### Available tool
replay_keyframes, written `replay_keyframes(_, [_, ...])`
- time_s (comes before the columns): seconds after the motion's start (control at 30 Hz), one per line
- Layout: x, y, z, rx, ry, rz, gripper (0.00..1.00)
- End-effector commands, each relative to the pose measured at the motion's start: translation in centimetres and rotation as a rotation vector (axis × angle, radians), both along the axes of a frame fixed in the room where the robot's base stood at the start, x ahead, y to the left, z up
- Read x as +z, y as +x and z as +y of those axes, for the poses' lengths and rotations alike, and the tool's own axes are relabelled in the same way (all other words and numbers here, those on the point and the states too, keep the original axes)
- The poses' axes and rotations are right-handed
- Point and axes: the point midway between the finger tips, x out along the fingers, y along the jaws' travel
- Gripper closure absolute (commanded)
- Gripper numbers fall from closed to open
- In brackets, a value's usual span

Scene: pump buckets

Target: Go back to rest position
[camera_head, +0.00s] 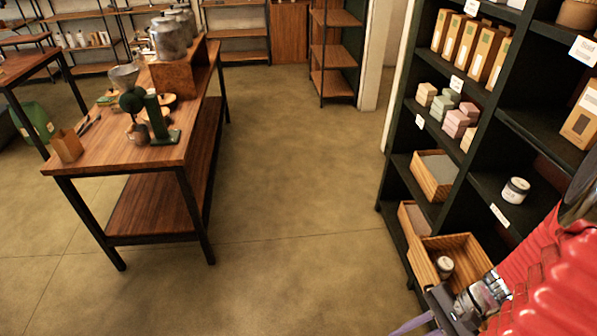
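My arm, in a red ribbed sleeve, comes in from the lower right of the head view. My gripper (436,318) is at the bottom edge, in front of the lower shelves. A purple finger part shows, but the fingertips are partly cut off, so I cannot tell whether it is open or shut. I see nothing clearly held in it. A wooden crate (476,244) sits on the low shelf just behind my gripper, with a small jar (445,266) inside it.
A dark shelf unit (399,160) fills the right side, close to my arm. A lidded jar (515,190) stands on its shelf. A wooden table (115,160) with several items stands at left. The floor (290,180) between them is clear.

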Motion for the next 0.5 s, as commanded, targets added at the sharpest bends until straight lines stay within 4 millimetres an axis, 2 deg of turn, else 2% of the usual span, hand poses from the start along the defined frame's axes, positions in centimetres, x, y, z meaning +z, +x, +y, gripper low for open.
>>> replay_keyframes(0.5, [6.3,1.9,-0.8,0.325,-0.377,-0.108,0.83])
